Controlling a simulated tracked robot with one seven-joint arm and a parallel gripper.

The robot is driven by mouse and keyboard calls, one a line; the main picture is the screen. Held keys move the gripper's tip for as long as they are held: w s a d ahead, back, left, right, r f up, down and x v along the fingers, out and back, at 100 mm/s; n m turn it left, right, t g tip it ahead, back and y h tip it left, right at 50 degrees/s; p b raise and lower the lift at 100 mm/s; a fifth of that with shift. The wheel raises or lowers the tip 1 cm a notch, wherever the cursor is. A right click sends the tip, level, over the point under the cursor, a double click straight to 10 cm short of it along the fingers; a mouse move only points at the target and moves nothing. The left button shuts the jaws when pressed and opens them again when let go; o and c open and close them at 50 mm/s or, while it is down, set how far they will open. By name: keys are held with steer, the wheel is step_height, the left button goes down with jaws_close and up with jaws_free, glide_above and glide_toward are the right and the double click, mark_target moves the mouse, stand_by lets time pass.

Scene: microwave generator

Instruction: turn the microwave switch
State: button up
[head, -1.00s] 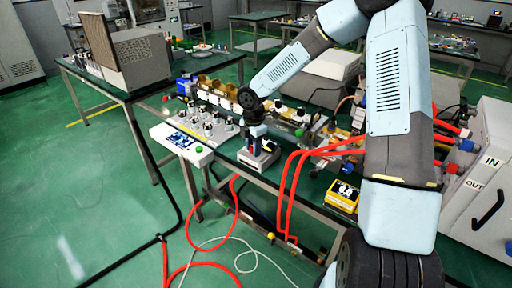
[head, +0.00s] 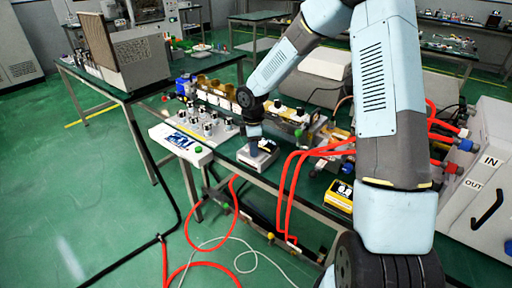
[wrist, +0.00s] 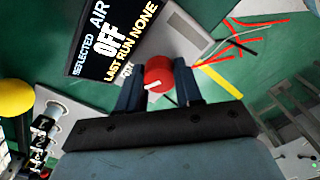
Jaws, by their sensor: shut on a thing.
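A red round knob (wrist: 158,80) with a white mark sits beside a black display (wrist: 115,38) in the wrist view. In the head view my gripper (head: 254,132) points down at a small white box (head: 257,161) on the bench's front edge. The box's dark screen shows beside the fingers. The knob is hidden in the head view.
A white panel with several knobs (head: 180,148) stands left of the box. Red hoses (head: 288,190) loop close on the right. A yellow box (head: 339,196) lies farther right, near a grey cabinet marked IN and OUT (head: 484,180). A yellow rounded thing (wrist: 14,97) shows in the wrist view.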

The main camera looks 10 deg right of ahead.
steer(key=m, duration=0.4)
steer(key=shift+a+r, duration=0.1)
steer(key=shift+a, duration=0.2)
steer(key=shift+w+m, duration=0.1)
steer(key=shift+m, duration=1)
steer(key=shift+w, duration=0.1)
steer(key=o, duration=0.8)
steer(key=shift+o, duration=1.1)
steer(key=shift+d, duration=0.2)
